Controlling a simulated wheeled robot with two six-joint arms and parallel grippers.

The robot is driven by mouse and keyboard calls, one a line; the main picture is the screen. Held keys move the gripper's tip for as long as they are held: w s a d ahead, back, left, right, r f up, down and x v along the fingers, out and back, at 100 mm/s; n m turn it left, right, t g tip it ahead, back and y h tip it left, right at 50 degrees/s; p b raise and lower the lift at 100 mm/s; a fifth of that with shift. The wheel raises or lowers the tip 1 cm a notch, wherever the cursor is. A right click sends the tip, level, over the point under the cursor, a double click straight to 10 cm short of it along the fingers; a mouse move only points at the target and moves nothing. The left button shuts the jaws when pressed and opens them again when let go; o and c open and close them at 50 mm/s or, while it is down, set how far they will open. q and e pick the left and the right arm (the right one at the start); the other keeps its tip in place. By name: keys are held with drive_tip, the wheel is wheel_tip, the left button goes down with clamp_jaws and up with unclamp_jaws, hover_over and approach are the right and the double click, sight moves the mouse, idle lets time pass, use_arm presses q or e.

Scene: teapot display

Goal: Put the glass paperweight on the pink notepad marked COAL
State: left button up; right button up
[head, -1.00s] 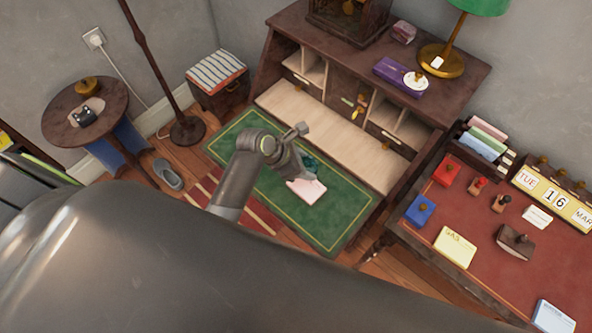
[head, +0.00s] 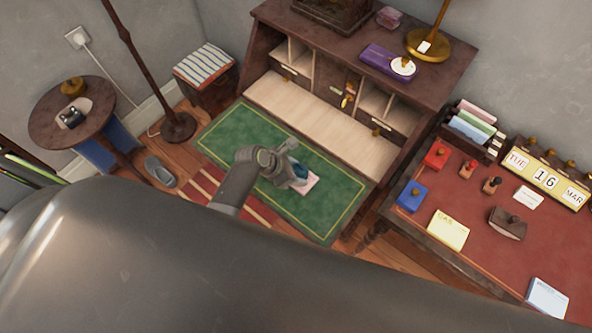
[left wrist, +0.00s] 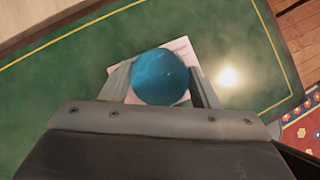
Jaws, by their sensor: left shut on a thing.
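The glass paperweight, a teal-blue ball, shows in the left wrist view (left wrist: 160,78) and in the head view (head: 300,171). My left gripper (head: 292,172) is shut on it, with one finger on each side. The pink notepad (head: 310,184) lies on the green desk mat, partly hidden by the gripper and the ball. In the left wrist view the notepad (left wrist: 184,46) shows behind the ball, which covers most of it. I cannot read its marking, nor tell whether the ball touches it. My right gripper is not in view.
The green mat (head: 232,134) is otherwise clear, with the open bureau (head: 320,118) behind it. A red-topped desk (head: 470,265) at right holds a yellow notepad (head: 449,230), stamps and a calendar (head: 546,178). A round side table (head: 45,135) stands at left.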

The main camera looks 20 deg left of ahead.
use_arm(q)
drive_tip(key=shift+f, duration=0.1)
drive_tip(key=o, duration=1.2)
drive_tip(key=shift+c, duration=0.2)
drive_tip(key=shift+s+a+r, duration=0.15)
drive_tip(key=shift+a+r, duration=0.05)
drive_tip(key=shift+r, duration=0.25)
drive_tip(key=v, duration=1.1)
drive_tip(key=shift+s, duration=0.15)
